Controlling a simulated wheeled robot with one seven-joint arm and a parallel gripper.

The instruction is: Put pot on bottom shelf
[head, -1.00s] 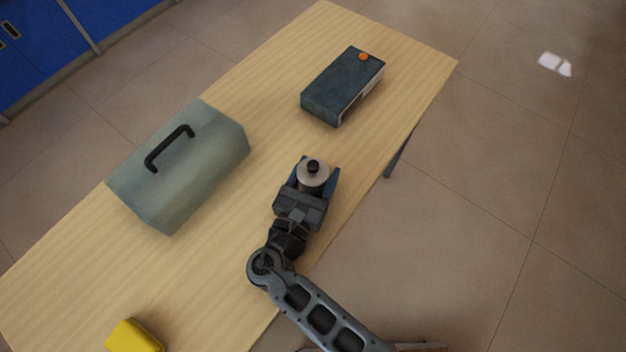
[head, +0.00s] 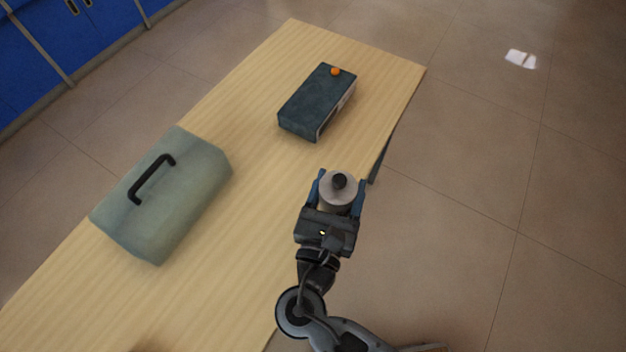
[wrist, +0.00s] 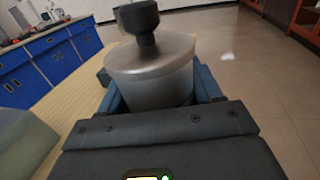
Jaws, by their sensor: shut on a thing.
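The pot (head: 338,190) is a small silver-grey vessel with a lid and a black knob. My gripper (head: 341,190) is shut on it, with a blue finger on each side. In the head view the pot is at the right long edge of the wooden table, and I cannot tell how high above it. In the wrist view the pot (wrist: 152,75) stands upright between the fingers, its lower part hidden by the gripper body. No shelf is clearly identifiable in the head view.
The wooden table (head: 215,225) holds a grey-green case (head: 165,200) with a black handle and a dark box (head: 315,102) with a small orange thing (head: 335,71) on top. Blue cabinets (head: 60,35) stand at the far left. Open floor (head: 480,230) lies to the right.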

